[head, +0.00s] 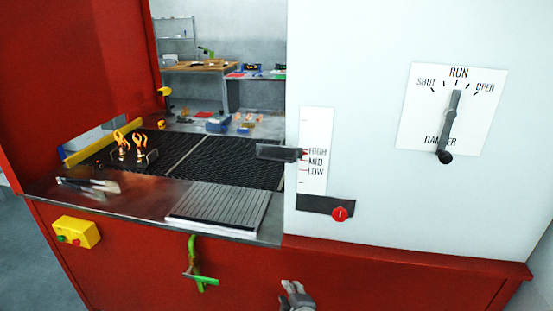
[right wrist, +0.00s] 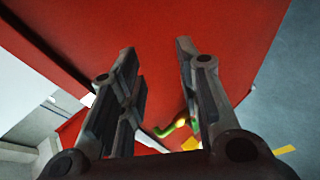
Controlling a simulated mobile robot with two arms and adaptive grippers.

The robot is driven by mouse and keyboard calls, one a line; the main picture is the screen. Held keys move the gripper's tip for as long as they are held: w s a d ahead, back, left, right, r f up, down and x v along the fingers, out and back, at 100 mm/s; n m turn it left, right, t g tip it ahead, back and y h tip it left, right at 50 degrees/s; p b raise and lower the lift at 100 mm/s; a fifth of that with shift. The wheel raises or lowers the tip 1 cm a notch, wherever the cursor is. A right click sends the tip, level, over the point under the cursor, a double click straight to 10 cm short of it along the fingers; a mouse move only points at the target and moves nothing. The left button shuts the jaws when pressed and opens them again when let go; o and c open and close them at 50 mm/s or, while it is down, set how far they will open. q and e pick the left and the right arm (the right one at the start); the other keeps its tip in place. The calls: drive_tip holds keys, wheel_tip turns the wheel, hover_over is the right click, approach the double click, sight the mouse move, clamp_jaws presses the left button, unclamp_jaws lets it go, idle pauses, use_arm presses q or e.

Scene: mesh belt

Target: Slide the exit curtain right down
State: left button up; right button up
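The height scale (head: 316,176) on the white housing is marked HIGH, MID and LOW. A dark grey handle (head: 278,153) sticks out to the left from the scale, level with about the HIGH mark. It appears to be the exit curtain's slide; the curtain itself I cannot clearly make out. My right gripper (head: 297,292) is at the bottom of the head view, low in front of the red front panel, well below the handle. In the right wrist view its two fingers (right wrist: 158,75) stand apart with nothing between them. My left gripper is not in view.
A dark mesh belt (head: 215,158) runs behind a grey ribbed plate (head: 220,207). A red knob (head: 340,213) sits below the scale. A green-handled tool (head: 195,264) hangs on the red front. A damper lever (head: 449,125) is at right.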

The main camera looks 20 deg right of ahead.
drive_tip(key=w+a+r+n+t, duration=0.1)
drive_tip(key=w+r+n+t, duration=0.15)
drive_tip(key=r, duration=1.45)
drive_tip(key=n+t+h, duration=0.1)
drive_tip(key=t+h, duration=0.1)
drive_tip(key=t, duration=0.3)
approach(277, 160)
drive_tip(key=p+x, duration=0.3)
drive_tip(key=x, duration=0.6)
drive_tip(key=shift+w, duration=0.1)
drive_tip(key=shift+x, duration=0.8)
drive_tip(key=shift+f, duration=0.15)
clamp_jaws()
